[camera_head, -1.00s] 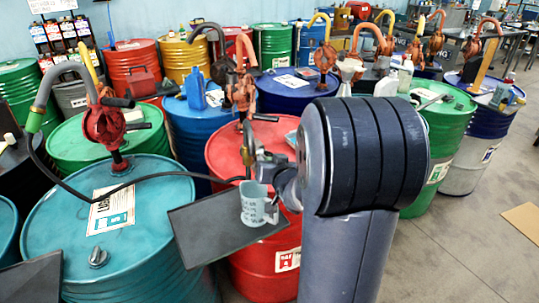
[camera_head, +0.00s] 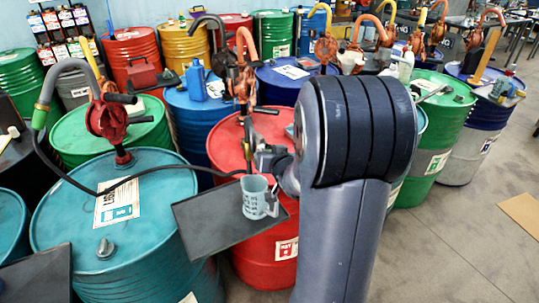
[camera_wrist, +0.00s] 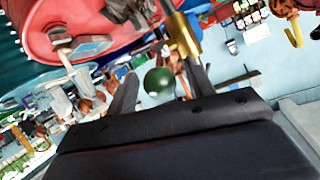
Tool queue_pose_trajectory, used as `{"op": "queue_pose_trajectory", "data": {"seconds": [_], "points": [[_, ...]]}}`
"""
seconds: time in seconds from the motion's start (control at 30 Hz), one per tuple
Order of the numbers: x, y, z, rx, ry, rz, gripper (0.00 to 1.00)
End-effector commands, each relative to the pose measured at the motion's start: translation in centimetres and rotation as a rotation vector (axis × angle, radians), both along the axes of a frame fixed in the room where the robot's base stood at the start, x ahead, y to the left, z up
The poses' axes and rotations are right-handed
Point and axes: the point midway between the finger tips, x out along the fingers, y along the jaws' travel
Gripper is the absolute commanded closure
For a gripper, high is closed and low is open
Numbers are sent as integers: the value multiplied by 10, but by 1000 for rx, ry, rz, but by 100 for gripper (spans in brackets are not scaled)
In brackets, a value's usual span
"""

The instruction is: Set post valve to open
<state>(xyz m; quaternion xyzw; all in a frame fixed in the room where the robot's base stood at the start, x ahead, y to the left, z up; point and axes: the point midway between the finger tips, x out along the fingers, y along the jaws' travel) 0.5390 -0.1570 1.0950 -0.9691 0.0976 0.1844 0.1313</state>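In the wrist view a dark green round knob (camera_wrist: 159,81) shows between the two fingers of my gripper (camera_wrist: 160,88). The fingers stand apart, with a gap on each side of the knob. A brass-coloured fitting (camera_wrist: 183,36) on a dark rod is just above the right finger. I cannot tell for sure whether the knob belongs to the post valve, or how the valve is set. In the head view my gripper (camera_head: 265,160) is by the front of the red drum (camera_head: 225,148), close to its pump, and its fingers are too small to read.
A clear measuring jug (camera_head: 256,197) stands on a dark tray (camera_head: 205,222) just below my gripper. A teal drum (camera_head: 150,205) with a red hand pump (camera_head: 106,118) and black hose is at left. Several other drums stand close behind. Free floor (camera_head: 455,240) lies at right.

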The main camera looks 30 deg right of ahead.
Motion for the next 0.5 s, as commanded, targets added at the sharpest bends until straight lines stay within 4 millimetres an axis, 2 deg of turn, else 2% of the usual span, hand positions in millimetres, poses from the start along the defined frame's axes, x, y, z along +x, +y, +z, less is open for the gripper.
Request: {"op": "queue_pose_trajectory", "data": {"seconds": [0.27,0.5], "points": [[-2,0,1,0,0,0,50],[-24,3,11,-2,-1,-1,50]]}}
